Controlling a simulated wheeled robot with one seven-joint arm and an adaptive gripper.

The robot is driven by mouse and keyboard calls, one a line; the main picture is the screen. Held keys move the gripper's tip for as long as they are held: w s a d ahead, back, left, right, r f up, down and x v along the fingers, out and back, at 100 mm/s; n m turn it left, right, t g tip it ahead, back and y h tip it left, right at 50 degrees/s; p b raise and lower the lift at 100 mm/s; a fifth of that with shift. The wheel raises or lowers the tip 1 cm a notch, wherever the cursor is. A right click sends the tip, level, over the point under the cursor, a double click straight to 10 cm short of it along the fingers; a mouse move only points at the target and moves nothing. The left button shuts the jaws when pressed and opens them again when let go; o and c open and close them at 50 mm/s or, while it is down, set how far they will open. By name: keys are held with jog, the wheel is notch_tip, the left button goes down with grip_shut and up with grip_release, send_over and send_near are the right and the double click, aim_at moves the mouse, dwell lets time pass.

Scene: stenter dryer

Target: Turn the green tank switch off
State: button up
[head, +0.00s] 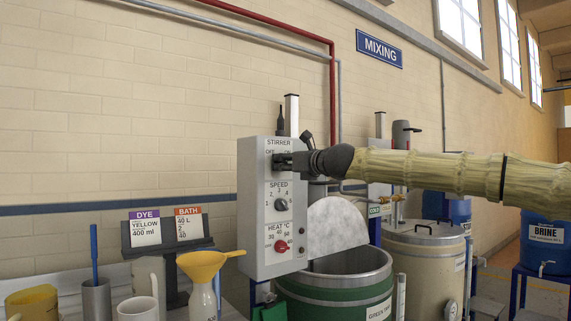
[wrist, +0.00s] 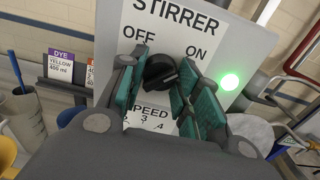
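The stirrer control box (head: 251,217) is a grey panel on the green tank (head: 337,284), with STIRRER, SPEED and HEAT controls. Its black stirrer switch (wrist: 160,72) sits below the OFF and ON labels in the wrist view. A green lamp (wrist: 229,82) glows beside ON. My gripper (wrist: 163,60) is at the switch, its teal-padded fingers open on either side of the knob. The knob lies between the fingers; I cannot tell whether the pads touch it. In the head view my gripper (head: 290,161) covers most of the switch.
The speed knob (head: 281,205) and red heat knob (head: 281,246) are just below. A yellow funnel (head: 203,264), a cup and the dye and bath cards (head: 145,228) stand at left. A cream tank (head: 424,260) stands right of the green one, beneath my arm.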

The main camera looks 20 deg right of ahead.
jog(key=shift+n, duration=0.4)
jog(key=n+p, duration=0.1)
jog(key=n, duration=0.2)
jog(key=shift+r, duration=0.1)
jog(key=n+p, duration=0.1)
jog(key=n, duration=0.9)
jog(key=shift+n+b, duration=0.5)
jog(key=shift+n, duration=1.5)
jog(key=o, duration=1.1)
jog(key=shift+c, duration=0.2)
